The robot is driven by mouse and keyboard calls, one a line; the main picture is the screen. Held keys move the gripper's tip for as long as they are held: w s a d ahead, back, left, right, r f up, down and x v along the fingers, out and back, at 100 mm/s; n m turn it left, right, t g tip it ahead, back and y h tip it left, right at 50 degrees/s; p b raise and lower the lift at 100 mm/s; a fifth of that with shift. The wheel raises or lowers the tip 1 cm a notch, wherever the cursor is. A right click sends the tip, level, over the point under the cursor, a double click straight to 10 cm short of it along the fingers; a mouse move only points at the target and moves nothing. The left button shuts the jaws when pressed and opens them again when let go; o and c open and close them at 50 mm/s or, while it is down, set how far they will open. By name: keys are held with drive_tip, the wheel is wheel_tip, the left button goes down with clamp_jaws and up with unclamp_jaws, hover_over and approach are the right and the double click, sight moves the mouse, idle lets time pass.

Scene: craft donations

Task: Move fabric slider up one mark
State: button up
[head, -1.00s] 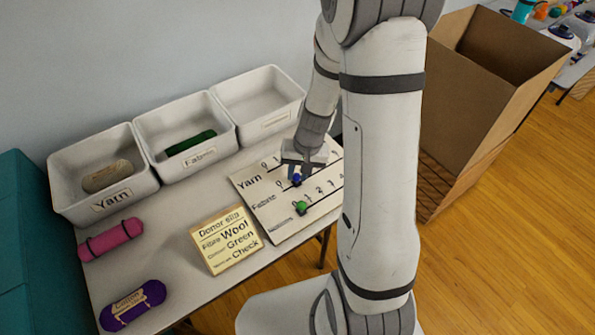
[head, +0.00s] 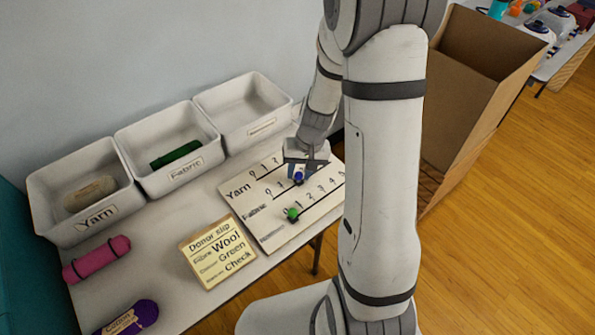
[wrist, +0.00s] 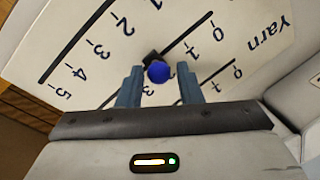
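The slider board (head: 250,215) lies on the table with numbered lines; its top row reads "Yarn" and the row below appears to read "Fabric". A blue knob (head: 298,178) sits on the middle line, which appears to be the Fabric line, just past the 1. Its exact mark is covered. A green knob (head: 292,213) sits near the left end of the lowest line. My gripper (head: 302,172) is over the board at the blue knob. In the wrist view my gripper (wrist: 160,86) is open, one finger on each side of the blue knob (wrist: 158,72).
Three white bins stand along the wall: the Yarn bin (head: 60,228), the Fabric bin (head: 150,188) and a third bin (head: 225,125). A donor slip (head: 217,247) lies left of the board. Pink (head: 97,259) and purple (head: 130,318) rolls lie at the left. A cardboard box (head: 480,100) stands right.

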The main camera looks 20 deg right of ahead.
drive_tip(key=shift+o, duration=1)
wheel_tip(320, 180, up, 8)
drive_tip(key=d, duration=0.1)
drive_tip(key=shift+s+d+f+p, duration=0.15)
drive_tip(key=shift+s+f+p, duration=0.05)
drive_tip(key=shift+p, duration=0.1)
drive_tip(key=s+a+r+n+t+h+p, duration=0.1)
drive_tip(key=s+a+r+n+t+h, duration=0.1)
drive_tip(key=s+r, duration=1.2)
drive_tip(key=shift+s+a+r, duration=0.15)
drive_tip(key=shift+s+a, duration=0.15)
drive_tip(key=shift+s, duration=0.2)
